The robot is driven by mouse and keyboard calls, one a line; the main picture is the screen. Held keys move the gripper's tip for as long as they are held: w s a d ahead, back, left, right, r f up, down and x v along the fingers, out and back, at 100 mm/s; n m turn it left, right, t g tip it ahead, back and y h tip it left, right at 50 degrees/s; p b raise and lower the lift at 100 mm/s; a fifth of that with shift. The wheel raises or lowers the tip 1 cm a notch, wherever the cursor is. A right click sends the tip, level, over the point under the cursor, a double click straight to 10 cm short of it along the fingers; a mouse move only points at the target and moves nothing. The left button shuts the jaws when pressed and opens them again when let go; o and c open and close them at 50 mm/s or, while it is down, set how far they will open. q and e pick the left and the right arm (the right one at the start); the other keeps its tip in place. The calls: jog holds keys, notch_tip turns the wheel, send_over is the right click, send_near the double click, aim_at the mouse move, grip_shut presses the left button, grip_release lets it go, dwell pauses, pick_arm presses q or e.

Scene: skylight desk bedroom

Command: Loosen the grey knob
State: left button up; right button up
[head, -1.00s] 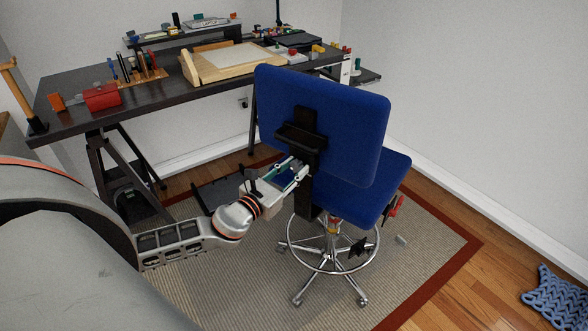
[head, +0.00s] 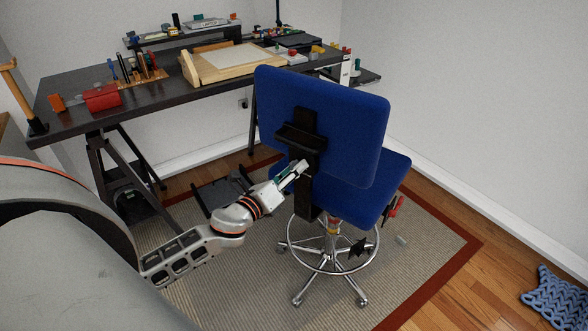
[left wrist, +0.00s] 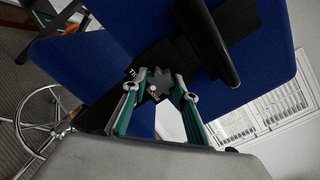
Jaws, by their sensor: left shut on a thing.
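The grey knob (left wrist: 161,83) is a dark grey, lobed knob on the black bracket behind the blue chair's backrest (head: 322,120). In the left wrist view it sits between the fingertips of my left gripper (left wrist: 160,80), which is shut on it. In the head view my left gripper (head: 300,168) reaches the black upright (head: 307,195) below the backrest, and the knob is hidden there. The chair stands upright on its chrome base (head: 330,262). My right gripper is in neither view.
A black desk (head: 75,88) with tools and a drawing board (head: 228,62) stands behind. A black star-shaped knob (head: 358,246) is on the chair's foot ring, and a red-and-black part (head: 397,207) is beside the seat.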

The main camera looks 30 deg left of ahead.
pick_arm(q)
jog(key=n+p, duration=0.1)
jog(key=n, duration=0.3)
jog(key=n+p, duration=0.1)
jog(key=n, duration=0.4)
jog(key=n+p, duration=0.1)
jog(key=n, duration=0.4)
jog(key=shift+r, duration=0.25)
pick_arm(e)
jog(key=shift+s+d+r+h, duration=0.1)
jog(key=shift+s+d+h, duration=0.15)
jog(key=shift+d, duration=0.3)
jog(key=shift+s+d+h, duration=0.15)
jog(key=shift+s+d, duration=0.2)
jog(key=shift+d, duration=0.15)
pick_arm(q)
jog(key=shift+w, duration=0.1)
jog(key=o, duration=1.1)
jog(key=shift+f, duration=0.15)
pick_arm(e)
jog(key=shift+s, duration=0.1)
